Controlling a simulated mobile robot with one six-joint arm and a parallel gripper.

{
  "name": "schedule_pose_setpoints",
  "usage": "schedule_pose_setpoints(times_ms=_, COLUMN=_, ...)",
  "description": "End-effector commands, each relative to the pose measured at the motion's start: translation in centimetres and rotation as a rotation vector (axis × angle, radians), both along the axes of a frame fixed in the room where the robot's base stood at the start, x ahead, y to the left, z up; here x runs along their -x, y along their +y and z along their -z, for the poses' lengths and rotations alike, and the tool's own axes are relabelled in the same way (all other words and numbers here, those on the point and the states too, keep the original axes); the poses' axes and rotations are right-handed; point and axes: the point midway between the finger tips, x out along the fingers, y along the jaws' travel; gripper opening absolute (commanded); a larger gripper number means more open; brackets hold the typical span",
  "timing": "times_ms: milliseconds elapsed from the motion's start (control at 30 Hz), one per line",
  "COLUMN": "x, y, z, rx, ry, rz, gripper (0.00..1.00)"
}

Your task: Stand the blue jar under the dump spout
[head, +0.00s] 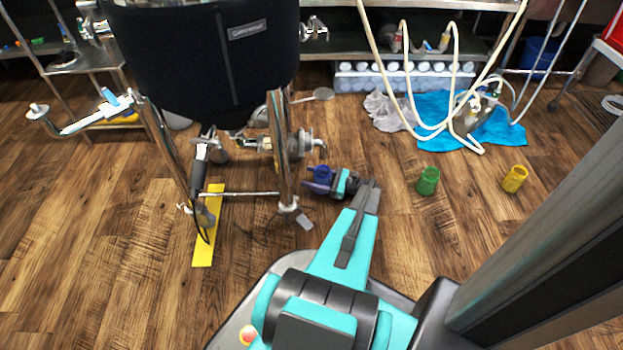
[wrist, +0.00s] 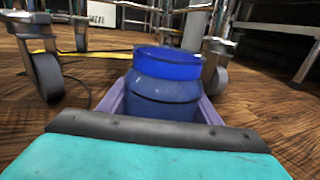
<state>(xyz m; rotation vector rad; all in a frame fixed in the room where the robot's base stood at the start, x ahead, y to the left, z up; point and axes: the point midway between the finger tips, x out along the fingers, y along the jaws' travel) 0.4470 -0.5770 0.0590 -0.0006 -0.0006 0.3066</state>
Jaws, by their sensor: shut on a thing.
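The blue jar (head: 321,173) is between the purple fingers of my gripper (head: 318,186), just right of the kettle's front right leg. In the wrist view the blue jar (wrist: 165,85) stands upright, with a wide rim, and my gripper (wrist: 163,112) is shut on it from both sides. Its lower part is hidden, so I cannot tell whether it touches the floor. The black-jacketed kettle (head: 205,60) stands on metal legs. Metal valves and pipes (head: 265,145) hang beneath it, left of the jar; I cannot tell for sure which opening is the dump spout.
A green jar (head: 428,180) and a yellow jar (head: 515,179) stand on the floor at right. The kettle's wheeled legs (head: 287,175) and a low crossbar (head: 240,194) bound the space beneath it. A yellow strip (head: 204,245) lies there. A blue cloth (head: 500,130) lies behind.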

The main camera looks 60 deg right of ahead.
Motion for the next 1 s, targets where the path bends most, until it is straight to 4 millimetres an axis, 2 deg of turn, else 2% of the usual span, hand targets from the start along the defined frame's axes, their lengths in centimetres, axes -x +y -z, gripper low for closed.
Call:
schedule_pose_setpoints(times_ms=133, x=0.0, y=0.0, z=0.2, rx=0.000, ry=-0.001, rz=0.000, gripper=0.30)
schedule_pose_setpoints(times_ms=167, x=0.0, y=0.0, z=0.3, rx=0.000, ry=0.000, rz=0.000, gripper=0.61)
schedule_pose_setpoints(times_ms=267, x=0.0, y=0.0, z=0.3, rx=0.000, ry=0.000, rz=-0.001, gripper=0.76)
schedule_pose_setpoints(times_ms=733, x=0.0, y=0.1, z=0.0, rx=0.000, ry=0.000, rz=-0.001, gripper=0.76)
schedule_pose_setpoints(times_ms=1000, x=2.6, y=-0.9, z=-0.3, rx=-0.001, ry=0.000, rz=0.001, gripper=0.76)
